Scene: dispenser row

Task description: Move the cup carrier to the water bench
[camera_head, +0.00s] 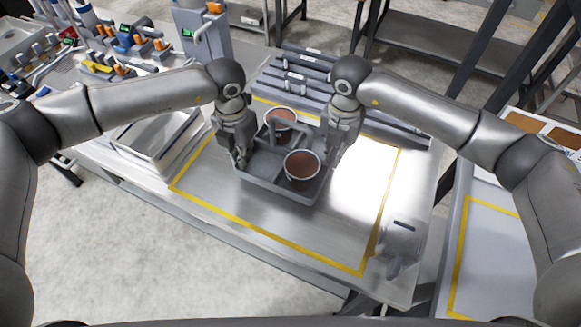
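The grey cup carrier (256,165) stands on the metal bench inside a yellow outlined area. It has compartments and a raised middle handle. A cup with brown contents (302,170) sits in its front right compartment. Another similar cup (282,120) sits in a back compartment, partly behind the handle. My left gripper (241,160) is at the carrier's left side. My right gripper (331,158) is at its right side, close to the front cup. The fingertips are small and partly hidden against the carrier walls, so their grip cannot be made out.
White stacked trays (155,135) lie left of the carrier. Grey rails (305,72) run behind it. Bottles and tools with orange parts (125,45) crowd the back left. Another yellow-marked surface (490,255) lies right, across a gap.

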